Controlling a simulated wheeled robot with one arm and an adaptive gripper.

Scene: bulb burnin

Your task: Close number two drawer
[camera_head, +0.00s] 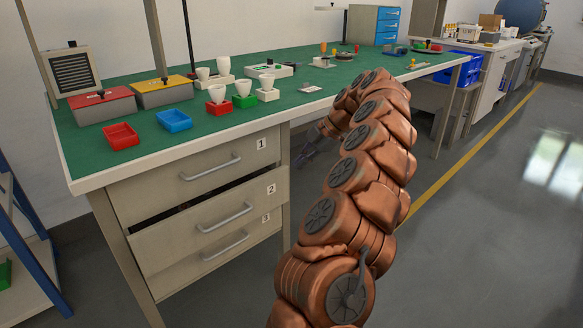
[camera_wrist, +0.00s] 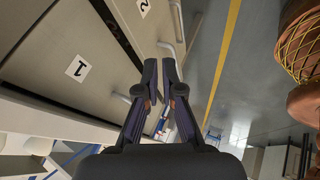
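The number two drawer (camera_head: 202,226) is the middle grey drawer under the green bench, with a label "2" (camera_head: 271,189) and a bar handle (camera_head: 224,217). It stands out a little, with a dark gap above its front; in the wrist view this gap also shows (camera_wrist: 116,33). Its label is at the top of the wrist view (camera_wrist: 143,8). My gripper (camera_head: 308,152) is right of the drawers in the head view, partly hidden by my arm. In the wrist view its fingers (camera_wrist: 160,64) are together with nothing between them, near a handle; contact cannot be told.
Drawer one (camera_head: 190,173) above and drawer three (camera_head: 207,268) below look closed. The bench top (camera_head: 150,130) carries trays, cups and boxes. A blue-framed rack (camera_head: 30,235) stands at the left. Open grey floor (camera_head: 470,230) lies right of the yellow line.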

